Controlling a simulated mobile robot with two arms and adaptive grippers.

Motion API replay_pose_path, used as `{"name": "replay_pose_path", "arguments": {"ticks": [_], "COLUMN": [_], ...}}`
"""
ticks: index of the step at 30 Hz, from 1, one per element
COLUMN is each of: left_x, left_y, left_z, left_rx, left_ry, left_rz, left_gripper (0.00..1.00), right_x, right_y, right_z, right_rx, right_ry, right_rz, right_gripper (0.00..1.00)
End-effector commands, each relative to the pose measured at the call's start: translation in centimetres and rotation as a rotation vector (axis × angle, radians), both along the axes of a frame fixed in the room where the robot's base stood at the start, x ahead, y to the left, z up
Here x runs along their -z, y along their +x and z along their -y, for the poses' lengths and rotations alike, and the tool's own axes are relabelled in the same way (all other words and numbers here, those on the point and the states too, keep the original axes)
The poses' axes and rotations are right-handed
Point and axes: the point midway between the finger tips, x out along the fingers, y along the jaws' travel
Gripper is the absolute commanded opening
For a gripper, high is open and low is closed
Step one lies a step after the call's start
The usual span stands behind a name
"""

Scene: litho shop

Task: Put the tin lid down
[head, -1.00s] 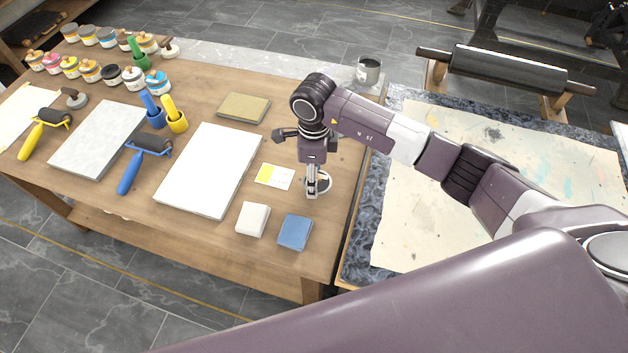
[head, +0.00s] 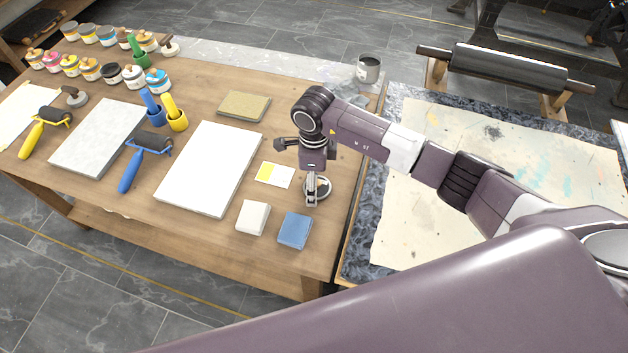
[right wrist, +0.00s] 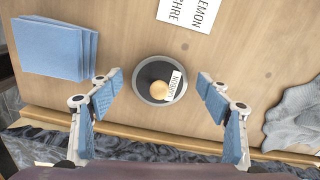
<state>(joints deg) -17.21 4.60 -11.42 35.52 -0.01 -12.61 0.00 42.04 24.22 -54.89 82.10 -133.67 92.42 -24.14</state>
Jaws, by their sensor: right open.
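The tin lid (right wrist: 158,80) is a round grey-rimmed piece with a dark face, a pale wooden knob and a small white label. It lies flat on the wooden table, knob up, in the right wrist view. In the head view the lid (head: 322,187) is partly hidden behind my right gripper (head: 312,202). In the right wrist view my right gripper (right wrist: 159,78) is open, its blue-padded fingers on either side of the lid with a gap to each. My left gripper is in no view.
A blue cloth stack (head: 294,231), a white block (head: 252,218) and a yellow-white card (head: 275,175) lie close by. A white slab (head: 210,170) is farther left. An open grey tin (head: 368,69) stands at the back. Table edge and stone bed (head: 357,240) are right.

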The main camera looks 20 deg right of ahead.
Motion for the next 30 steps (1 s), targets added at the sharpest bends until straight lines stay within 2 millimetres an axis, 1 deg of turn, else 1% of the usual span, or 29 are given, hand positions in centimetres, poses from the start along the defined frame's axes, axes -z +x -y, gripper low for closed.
{"name": "replay_pose_path", "arguments": {"ticks": [3, 5, 8, 15, 18, 21, 25, 30], "left_x": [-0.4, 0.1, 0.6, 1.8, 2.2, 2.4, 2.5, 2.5], "left_y": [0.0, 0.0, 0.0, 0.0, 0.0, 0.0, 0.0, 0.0], "left_z": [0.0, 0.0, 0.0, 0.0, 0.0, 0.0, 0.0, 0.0], "left_rx": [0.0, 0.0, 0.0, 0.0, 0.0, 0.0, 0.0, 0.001], "left_ry": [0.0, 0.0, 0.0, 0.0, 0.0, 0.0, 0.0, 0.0], "left_rz": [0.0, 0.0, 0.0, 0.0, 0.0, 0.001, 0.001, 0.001], "left_gripper": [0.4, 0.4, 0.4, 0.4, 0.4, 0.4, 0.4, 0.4], "right_x": [-0.5, -1.1, -2.9, -8.2, -10.0, -11.2, -12.1, -12.3], "right_y": [0.0, 0.2, 0.2, 0.2, 0.1, 0.1, 0.0, 0.0], "right_z": [0.0, 0.0, 0.1, 0.0, 0.0, 0.0, 0.0, 0.0], "right_rx": [0.0, 0.0, -0.001, -0.002, -0.001, 0.001, 0.001, 0.0], "right_ry": [0.001, 0.0, 0.0, 0.0, 0.0, 0.001, 0.0, 0.0], "right_rz": [0.001, 0.004, 0.006, 0.007, 0.005, 0.004, 0.001, 0.0], "right_gripper": [0.71, 0.71, 0.71, 0.71, 0.71, 0.71, 0.71, 0.71]}}
